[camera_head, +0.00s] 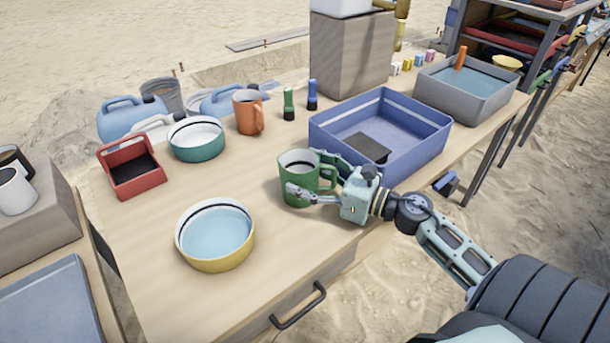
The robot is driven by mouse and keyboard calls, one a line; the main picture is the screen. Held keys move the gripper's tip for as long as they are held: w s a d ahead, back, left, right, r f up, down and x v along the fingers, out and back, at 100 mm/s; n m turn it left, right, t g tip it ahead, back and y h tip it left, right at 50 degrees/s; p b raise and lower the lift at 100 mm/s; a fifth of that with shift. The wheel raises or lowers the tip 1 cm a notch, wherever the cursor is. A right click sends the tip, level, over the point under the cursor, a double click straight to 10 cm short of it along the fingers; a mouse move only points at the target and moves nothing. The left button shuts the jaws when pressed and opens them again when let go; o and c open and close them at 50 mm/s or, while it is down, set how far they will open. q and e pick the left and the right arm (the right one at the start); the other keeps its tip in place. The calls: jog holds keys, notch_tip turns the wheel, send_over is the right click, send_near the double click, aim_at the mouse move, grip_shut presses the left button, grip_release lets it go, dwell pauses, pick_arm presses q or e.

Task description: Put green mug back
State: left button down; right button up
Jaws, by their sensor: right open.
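The green mug (297,184) stands upright on the wooden table, near its front edge and left of the blue bin. My right gripper (306,180) reaches in from the right with its fingers around the mug, one finger on the near side and one at the far side by the handle. The jaws are open, and I cannot tell whether they touch the mug. Part of the mug's side and handle is hidden by the gripper. My left gripper is not in this view.
A blue bin (431,143) stands right behind my right gripper. A yellow bowl with water (214,258) is left of the mug. An orange mug (246,115), a teal bowl (197,149) and a red tray (138,183) stand farther back. The table between them is clear.

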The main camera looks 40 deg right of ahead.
aim_at(316, 180)
jog(key=v, duration=0.6)
jog(key=shift+s+d+f, duration=0.15)
jog(key=shift+s, duration=0.05)
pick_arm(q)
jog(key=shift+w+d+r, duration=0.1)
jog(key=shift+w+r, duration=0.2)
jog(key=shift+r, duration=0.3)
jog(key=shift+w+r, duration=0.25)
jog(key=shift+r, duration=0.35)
pick_arm(e)
jog(key=shift+s, duration=0.2)
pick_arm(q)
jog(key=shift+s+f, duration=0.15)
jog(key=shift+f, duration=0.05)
